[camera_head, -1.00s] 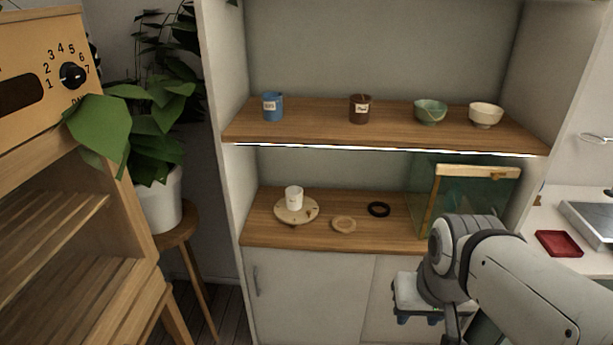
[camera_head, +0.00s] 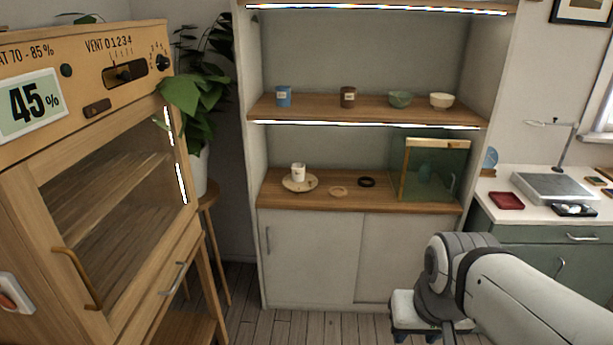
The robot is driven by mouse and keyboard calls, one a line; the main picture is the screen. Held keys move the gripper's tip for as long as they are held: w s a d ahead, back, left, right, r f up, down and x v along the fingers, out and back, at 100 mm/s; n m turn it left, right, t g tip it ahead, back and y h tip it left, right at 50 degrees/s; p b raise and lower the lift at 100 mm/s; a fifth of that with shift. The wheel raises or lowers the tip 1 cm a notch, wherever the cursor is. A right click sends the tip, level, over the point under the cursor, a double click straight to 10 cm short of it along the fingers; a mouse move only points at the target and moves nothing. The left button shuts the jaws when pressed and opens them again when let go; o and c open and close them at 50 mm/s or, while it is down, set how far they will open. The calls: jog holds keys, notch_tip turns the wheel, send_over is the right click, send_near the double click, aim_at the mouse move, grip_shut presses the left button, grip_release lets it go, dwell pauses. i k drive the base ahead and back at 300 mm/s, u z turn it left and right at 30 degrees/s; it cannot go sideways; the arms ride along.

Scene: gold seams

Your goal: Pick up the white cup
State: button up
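The white cup (camera_head: 298,172) stands upright on a round light wooden plate (camera_head: 300,187), on the lower wooden shelf of the cabinet, left of its middle. My arm reaches in from the lower right. My gripper (camera_head: 420,330) is at the bottom edge of the view, low in front of the cabinet doors, well to the right of the cup and apart from it. Its fingers are mostly hidden or cut off, so I cannot tell whether it is open.
A wooden ring (camera_head: 338,191), a black ring (camera_head: 366,182) and a glass box (camera_head: 436,170) share the lower shelf (camera_head: 400,204). The upper shelf (camera_head: 320,110) holds tins and bowls. A wooden cabinet (camera_head: 100,190) and a plant (camera_head: 197,95) stand left. A desk (camera_head: 540,208) stands right.

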aim_at(298, 170)
jog(key=u, duration=0.45)
jog(key=i, duration=0.55)
jog(key=u, duration=0.45)
jog(key=i, duration=1.95)
jog(key=z, duration=0.4)
